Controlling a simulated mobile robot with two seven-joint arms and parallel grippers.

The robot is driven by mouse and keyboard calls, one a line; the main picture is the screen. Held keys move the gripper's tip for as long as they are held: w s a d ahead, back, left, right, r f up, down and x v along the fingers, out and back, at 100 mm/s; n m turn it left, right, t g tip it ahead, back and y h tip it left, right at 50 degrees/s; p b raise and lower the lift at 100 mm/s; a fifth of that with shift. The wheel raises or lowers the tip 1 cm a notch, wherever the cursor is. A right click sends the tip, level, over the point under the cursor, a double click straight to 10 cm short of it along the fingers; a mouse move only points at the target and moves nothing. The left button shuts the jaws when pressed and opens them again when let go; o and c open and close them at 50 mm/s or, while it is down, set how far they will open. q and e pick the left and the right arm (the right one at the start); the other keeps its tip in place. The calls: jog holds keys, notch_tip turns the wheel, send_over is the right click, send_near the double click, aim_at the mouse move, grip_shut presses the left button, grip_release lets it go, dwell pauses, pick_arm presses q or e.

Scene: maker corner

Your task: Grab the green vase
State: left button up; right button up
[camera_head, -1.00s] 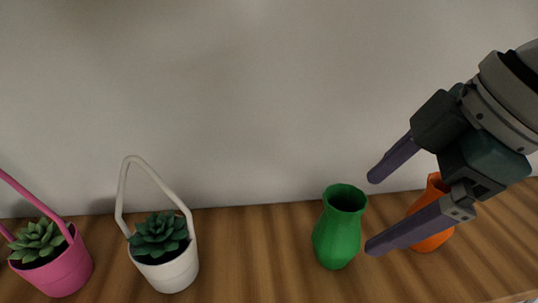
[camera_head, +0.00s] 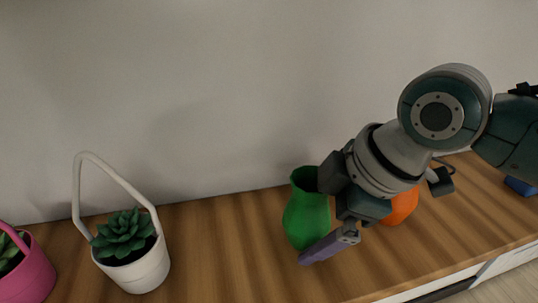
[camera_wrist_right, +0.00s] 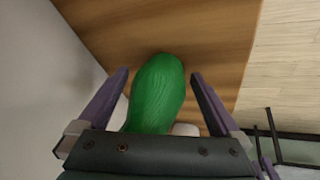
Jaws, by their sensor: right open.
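The green vase (camera_head: 305,212) stands upright on the wooden top, near the wall, in the head view. My right gripper (camera_head: 311,220) is at its right side, with one purple finger in front of the vase and the other hidden behind it or the gripper body. In the right wrist view the green vase (camera_wrist_right: 158,88) lies between the two spread purple fingers of my right gripper (camera_wrist_right: 160,75). A gap shows on each side of the vase, so the gripper is open around it. My left gripper is not in view.
An orange vase (camera_head: 402,207) stands close to the right, partly behind my right arm. A white basket planter (camera_head: 146,269) and a pink planter (camera_head: 32,276) stand to the left. A blue item (camera_head: 520,186) lies far right. The wall is close behind.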

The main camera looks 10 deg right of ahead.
jog(key=c, duration=1.3)
jog(key=shift+r, duration=0.15)
